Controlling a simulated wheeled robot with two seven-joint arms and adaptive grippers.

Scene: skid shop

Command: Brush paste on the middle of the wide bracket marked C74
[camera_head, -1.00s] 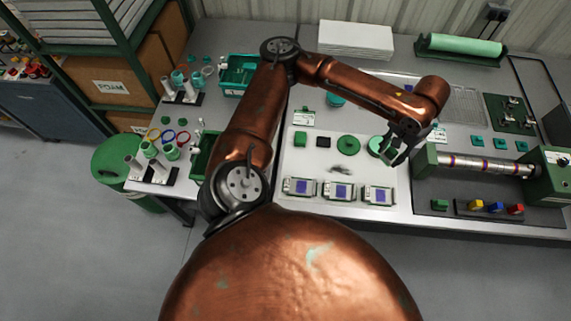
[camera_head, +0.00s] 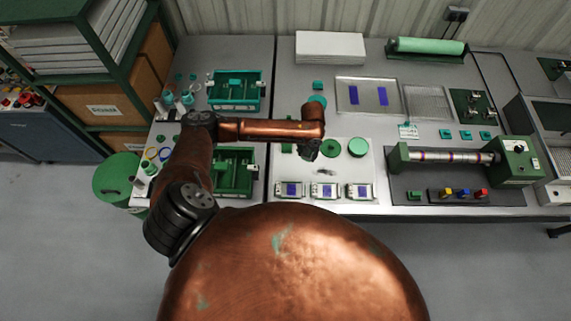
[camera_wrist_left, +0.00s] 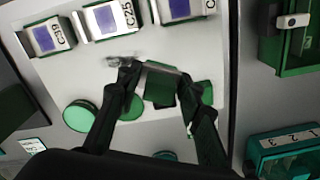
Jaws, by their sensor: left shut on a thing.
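Three pale brackets with blue-violet middles lie in a row on the white mat (camera_head: 275,170): left (camera_head: 292,190), middle (camera_head: 324,190) and right (camera_head: 358,191). In the left wrist view, the near-centre bracket (camera_wrist_left: 106,18) reads C25. The one at left (camera_wrist_left: 46,38) has a label like C39. The third (camera_wrist_left: 178,8) is cut off and only a C shows. My left gripper (camera_head: 310,153) is low behind the left and middle brackets.
Two green discs (camera_head: 330,147) (camera_head: 358,147) lie beside my left gripper. Green trays (camera_head: 232,190) stand at left. A roller machine (camera_head: 450,157) stands at right.

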